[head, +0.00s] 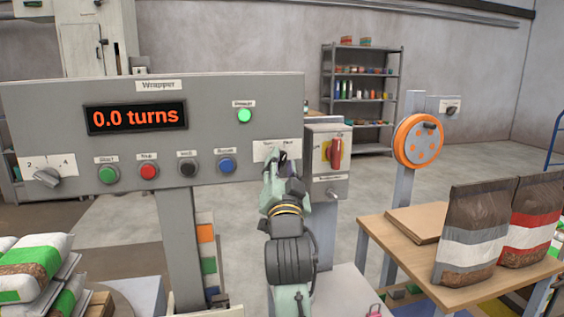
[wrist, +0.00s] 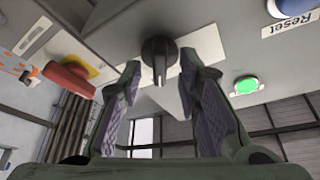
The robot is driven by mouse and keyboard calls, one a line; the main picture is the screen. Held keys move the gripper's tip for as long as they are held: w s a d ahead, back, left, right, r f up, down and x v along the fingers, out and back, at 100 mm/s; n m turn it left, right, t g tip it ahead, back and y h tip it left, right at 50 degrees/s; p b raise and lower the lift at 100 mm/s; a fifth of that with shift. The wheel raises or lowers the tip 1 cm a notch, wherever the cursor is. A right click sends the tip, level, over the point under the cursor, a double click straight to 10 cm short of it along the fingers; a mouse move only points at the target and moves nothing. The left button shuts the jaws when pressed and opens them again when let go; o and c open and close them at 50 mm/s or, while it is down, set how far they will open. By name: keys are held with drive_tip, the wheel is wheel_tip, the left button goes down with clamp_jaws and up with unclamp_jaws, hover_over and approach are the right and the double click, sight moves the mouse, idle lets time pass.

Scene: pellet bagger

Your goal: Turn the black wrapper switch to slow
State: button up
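The black wrapper switch (wrist: 158,52) shows in the wrist view as a round knob with a raised grip bar, in front of a pale label plate. My gripper (wrist: 158,76) is open, with one finger on each side of the switch and a visible gap to each. I cannot tell how deep the knob sits between the fingertips. In the head view my gripper (head: 283,163) is at the lower right of the grey Wrapper panel (head: 215,115), just under a two-word white label (head: 275,147). It mostly hides the switch there, so its setting is unclear.
Left of my gripper are blue (head: 227,166), black (head: 187,168), red (head: 148,171) and green (head: 108,174) buttons. Close on the right is a red rotary handle (head: 336,153) on a box. The display (head: 136,117) reads 0.0 turns. A table (head: 400,237) with bags stands at right.

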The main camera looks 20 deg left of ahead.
drive_tip(key=shift+w, duration=0.1)
drive_tip(key=shift+c, duration=0.3)
clamp_jaws()
